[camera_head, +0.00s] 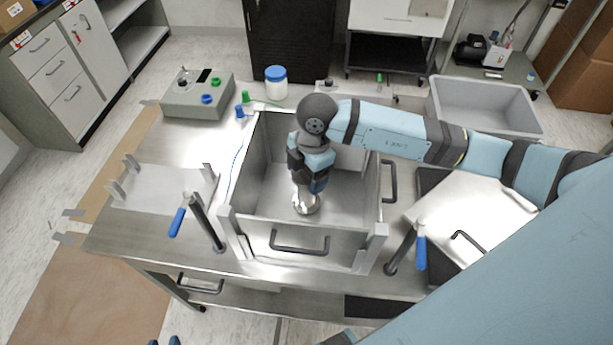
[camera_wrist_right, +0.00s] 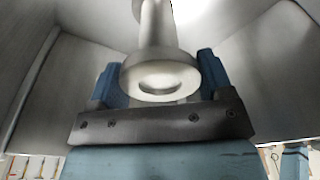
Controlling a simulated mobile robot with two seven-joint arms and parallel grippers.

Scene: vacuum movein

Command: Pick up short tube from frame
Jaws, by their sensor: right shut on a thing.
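The short tube (camera_head: 306,204) is a shiny metal piece with a round flange, inside the open metal frame box (camera_head: 273,240). My right gripper (camera_head: 318,184) points down into the box and is shut on the tube. In the right wrist view the tube's flanged end (camera_wrist_right: 160,80) sits between the two blue fingers. I cannot tell whether the tube's lower end touches the box floor. Two blue fingertips of my left gripper (camera_head: 164,341) show apart at the bottom edge of the head view, with nothing seen between them; the rest is cut off.
Box walls stand close around my right gripper. A grey control box (camera_head: 198,97), a blue-lidded jar (camera_head: 276,86) and a grey bin (camera_head: 487,105) stand behind. The table at left has clear room.

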